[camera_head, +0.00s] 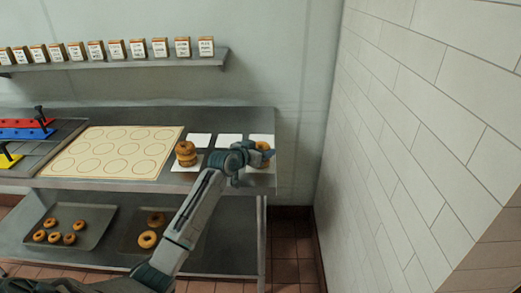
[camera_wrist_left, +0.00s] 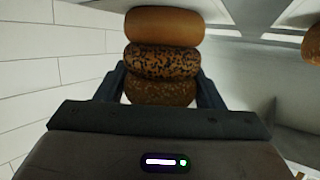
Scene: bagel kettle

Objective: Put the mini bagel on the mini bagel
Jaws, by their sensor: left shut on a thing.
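My left gripper (camera_head: 258,152) is over the right end of the steel table. In the left wrist view its fingers (camera_wrist_left: 160,88) are shut on a brown seeded mini bagel (camera_wrist_left: 160,93). That view looks upside down. A dark speckled mini bagel (camera_wrist_left: 162,62) and a plain mini bagel (camera_wrist_left: 164,27) line up with the held one, apparently stacked under it. I cannot tell whether the held bagel touches the speckled one. In the head view my gripper hides most of this stack; a bit of bagel (camera_head: 263,145) shows. My right gripper is not in view.
Another bagel stack (camera_head: 186,153) stands on a white square to the left. A bagel mat (camera_head: 112,152) lies further left. Trays with bagels (camera_head: 62,226) sit on the lower shelf. A tiled wall (camera_head: 420,130) rises close on the right.

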